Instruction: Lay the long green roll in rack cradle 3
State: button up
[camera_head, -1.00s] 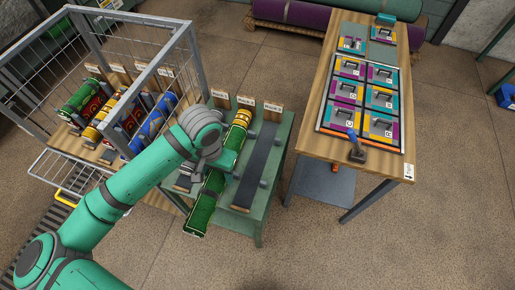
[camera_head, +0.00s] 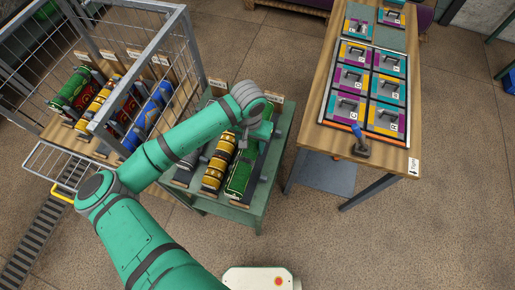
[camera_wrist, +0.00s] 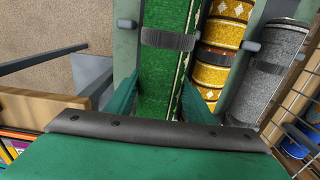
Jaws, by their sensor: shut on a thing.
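The long green roll (camera_head: 239,178) lies lengthwise along the rightmost cradle of the green rack stand (camera_head: 247,215), in line with it. In the wrist view the roll (camera_wrist: 160,100) runs between my fingers, with a dark grey band across it. My gripper (camera_head: 255,138) is shut on the roll near its far part; it also shows in the wrist view (camera_wrist: 160,98). My arm and gripper hide the roll's far end and the sign behind. I cannot tell whether the roll rests fully on the cradle.
A yellow roll (camera_head: 216,165) lies in the middle cradle, close beside the green one. A wire cage (camera_head: 185,50) with several rolls stands left. A wooden table (camera_head: 330,133) with coloured panels stands right, across a gap.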

jog(key=d+f, duration=0.1)
jog(key=w+d+f, duration=0.1)
jog(key=f, duration=0.1)
jog(key=shift+w+d+f, duration=0.1)
jog(key=shift+w+d, duration=0.05)
jog(key=shift+w, duration=0.05)
jog(key=shift+w+f, duration=0.1)
jog(key=shift+f, duration=1.45)
jog(key=shift+f, duration=0.1)
jog(key=o, duration=1.3)
notch_tip(320, 180, up, 12)
jog(key=shift+r, duration=0.1)
